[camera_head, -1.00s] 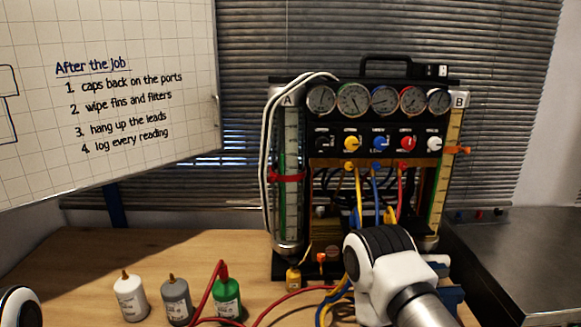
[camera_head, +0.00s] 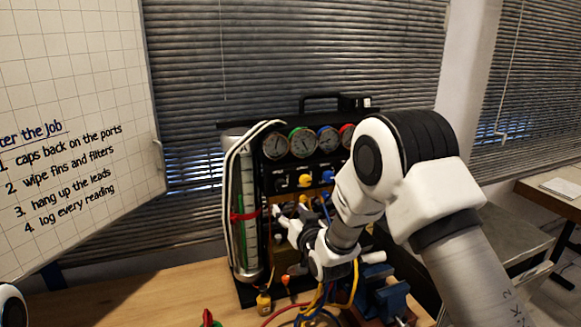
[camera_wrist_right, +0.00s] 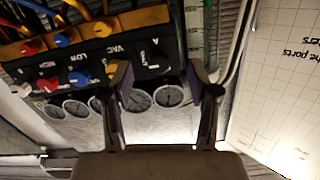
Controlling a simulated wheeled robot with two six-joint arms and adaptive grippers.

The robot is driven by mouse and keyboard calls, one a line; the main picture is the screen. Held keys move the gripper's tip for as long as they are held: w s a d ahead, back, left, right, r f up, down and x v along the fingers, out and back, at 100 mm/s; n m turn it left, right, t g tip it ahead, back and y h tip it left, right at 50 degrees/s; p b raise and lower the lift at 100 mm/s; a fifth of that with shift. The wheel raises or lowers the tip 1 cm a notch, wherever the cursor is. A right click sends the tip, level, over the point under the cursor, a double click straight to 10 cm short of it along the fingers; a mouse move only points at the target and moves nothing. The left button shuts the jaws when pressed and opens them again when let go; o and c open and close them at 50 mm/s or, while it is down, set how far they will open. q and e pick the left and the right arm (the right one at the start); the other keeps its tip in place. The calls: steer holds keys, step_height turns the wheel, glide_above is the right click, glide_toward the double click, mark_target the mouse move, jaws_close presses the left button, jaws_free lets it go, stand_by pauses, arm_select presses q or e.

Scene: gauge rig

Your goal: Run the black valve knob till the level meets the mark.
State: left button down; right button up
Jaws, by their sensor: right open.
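The gauge rig (camera_head: 290,165) stands on the bench. Its black valve knob (camera_head: 282,183) is at the left end of the knob row, and it also shows in the wrist view (camera_wrist_right: 151,57). My right gripper (camera_head: 282,211) is open and empty, in front of and below the knob in the head view. In the wrist view its fingers (camera_wrist_right: 161,80) appear on either side of the knob; I cannot tell contact. Tube A (camera_head: 247,195) carries a red band (camera_head: 244,216); the liquid level is not clear. Tube B is hidden by my arm. My left gripper is out of view.
Round gauges (camera_head: 303,142) sit above the knobs. Yellow (camera_head: 305,181) and blue (camera_head: 327,178) knobs neighbour the black one. White hoses run beside tube A; coloured hoses hang below. A small yellow bottle (camera_head: 264,302) stands at the rig's foot. A whiteboard (camera_head: 75,120) is at left.

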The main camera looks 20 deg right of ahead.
mark_target(282, 186)
steer(key=shift+t, duration=0.4)
steer(key=w+r+p, duration=0.1)
steer(key=w, duration=0.2)
steer(key=w+r+p, duration=0.1)
steer(key=w, duration=0.1)
steer(key=w+r+p, duration=0.1)
steer(key=w+p, duration=0.1)
steer(key=w, duration=0.1)
steer(key=shift+w+d, duration=0.25)
steer(key=shift+w, duration=0.05)
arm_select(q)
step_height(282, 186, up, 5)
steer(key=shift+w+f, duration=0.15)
arm_select(e)
steer(key=shift+c, duration=1.4)
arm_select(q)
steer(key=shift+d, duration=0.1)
arm_select(e)
jaws_close()
